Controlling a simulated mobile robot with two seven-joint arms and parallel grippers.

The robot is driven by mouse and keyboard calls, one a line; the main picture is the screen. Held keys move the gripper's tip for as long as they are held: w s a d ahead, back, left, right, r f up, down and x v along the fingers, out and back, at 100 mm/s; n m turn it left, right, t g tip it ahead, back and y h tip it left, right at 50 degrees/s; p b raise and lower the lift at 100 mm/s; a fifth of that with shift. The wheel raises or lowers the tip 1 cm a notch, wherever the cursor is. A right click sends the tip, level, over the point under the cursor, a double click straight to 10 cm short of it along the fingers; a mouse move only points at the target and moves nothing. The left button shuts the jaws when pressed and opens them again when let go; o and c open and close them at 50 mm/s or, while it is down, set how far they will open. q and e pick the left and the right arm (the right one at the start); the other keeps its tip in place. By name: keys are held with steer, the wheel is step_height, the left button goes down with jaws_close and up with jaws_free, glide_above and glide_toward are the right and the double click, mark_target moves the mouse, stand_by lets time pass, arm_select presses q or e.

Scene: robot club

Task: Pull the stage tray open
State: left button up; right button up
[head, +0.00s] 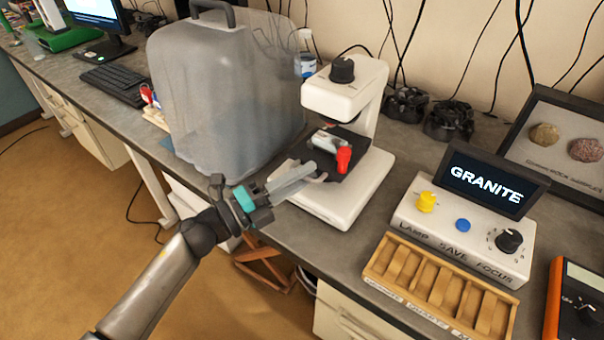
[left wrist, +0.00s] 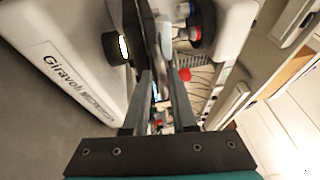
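The white microscope (head: 345,95) stands on the bench, and its dark stage tray (head: 352,176) lies under the head. A small grey and red piece (head: 343,158) sits at the tray. My left gripper (head: 312,174) is at the tray's left front edge, with its fingers a little apart. I cannot tell whether they touch the tray. In the left wrist view the two fingers of the left gripper (left wrist: 160,75) show a narrow gap with nothing clearly held between them. The microscope's lettered white side (left wrist: 75,80) is left of them. My right gripper is out of view.
A large translucent cover (head: 220,90) stands close left of the microscope. A control box (head: 465,225) with a "GRANITE" screen (head: 490,182) and a wooden slotted tray (head: 440,285) are to the right. The floor (head: 80,220) before the bench is clear at left.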

arm_select(q)
steer(key=shift+r, duration=0.25)
jaws_close()
